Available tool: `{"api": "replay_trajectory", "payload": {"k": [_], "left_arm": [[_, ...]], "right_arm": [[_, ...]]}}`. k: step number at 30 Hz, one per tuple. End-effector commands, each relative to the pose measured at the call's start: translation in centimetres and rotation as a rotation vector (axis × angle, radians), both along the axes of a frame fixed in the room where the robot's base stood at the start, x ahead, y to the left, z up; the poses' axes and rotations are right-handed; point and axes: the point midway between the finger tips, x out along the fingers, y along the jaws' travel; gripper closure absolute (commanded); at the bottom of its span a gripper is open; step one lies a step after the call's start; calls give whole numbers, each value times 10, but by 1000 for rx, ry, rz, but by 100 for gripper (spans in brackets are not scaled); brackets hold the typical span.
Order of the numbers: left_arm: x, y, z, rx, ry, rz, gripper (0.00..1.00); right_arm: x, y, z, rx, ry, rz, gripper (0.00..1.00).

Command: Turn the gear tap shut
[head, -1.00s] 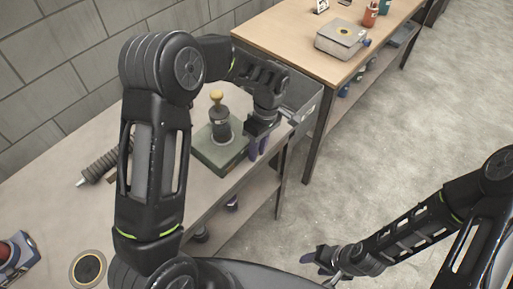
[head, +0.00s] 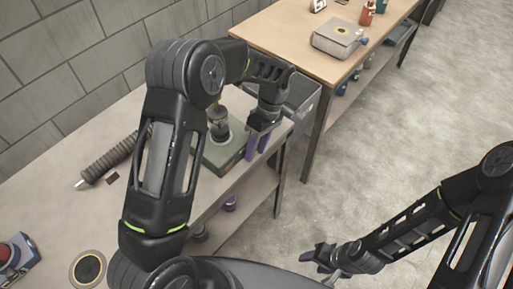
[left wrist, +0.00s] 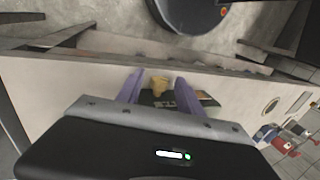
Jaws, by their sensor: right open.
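What looks like the gear tap, a dark upright stem on a grey-green base (head: 226,156), stands near the front edge of the left bench. In the left wrist view, the knob appears between the open fingers (left wrist: 160,88); contact cannot be told. My right gripper (head: 316,254) is open and empty over the floor.
A ribbed grey tube (head: 112,158) lies on the left bench (head: 55,190) behind my left arm. A round dark disc (head: 88,268) is nearer. A grey bin (head: 301,97) stands beyond my left gripper. A wooden table (head: 285,35) holds a grey box (head: 341,39).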

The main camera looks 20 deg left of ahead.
Motion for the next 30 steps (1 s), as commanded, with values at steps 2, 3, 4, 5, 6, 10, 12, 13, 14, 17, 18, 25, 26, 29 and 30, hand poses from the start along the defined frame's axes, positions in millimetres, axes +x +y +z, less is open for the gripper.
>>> {"api": "replay_trajectory", "payload": {"k": [2,3,4,5,6,10,12,13,14,17,18,25,26,29,30], "left_arm": [[0,0,0,0,0,0,54],[0,0,0,0,0,0,54],[0,0,0,0,0,0,54],[0,0,0,0,0,0,54],[0,0,0,0,0,0,54],[1,0,2,0,-1,0,54],[3,-1,7,-1,-3,0,54],[4,-2,9,0,-2,0,54],[6,-2,13,0,-3,0,54],[11,-4,26,-1,-4,0,54],[13,-5,33,1,-5,0,54],[23,-9,69,1,0,0,54],[24,-9,71,1,0,0,54],[25,-10,74,0,0,0,54],[25,-10,74,0,0,0,54]], "right_arm": [[0,0,0,0,0,0,48],[0,0,0,0,0,0,48],[0,0,0,0,0,0,48],[0,0,0,0,0,0,48],[0,0,0,0,0,0,48],[0,0,-1,0,0,0,48],[0,0,-2,0,-1,0,48],[0,0,-3,1,-1,0,48],[0,0,-4,1,-1,1,48],[1,0,-7,2,-3,0,48],[1,0,-8,2,-3,1,48],[1,0,0,1,-1,1,48],[0,0,1,1,-1,1,48],[0,0,1,0,0,0,48],[0,0,1,0,0,0,48]]}}
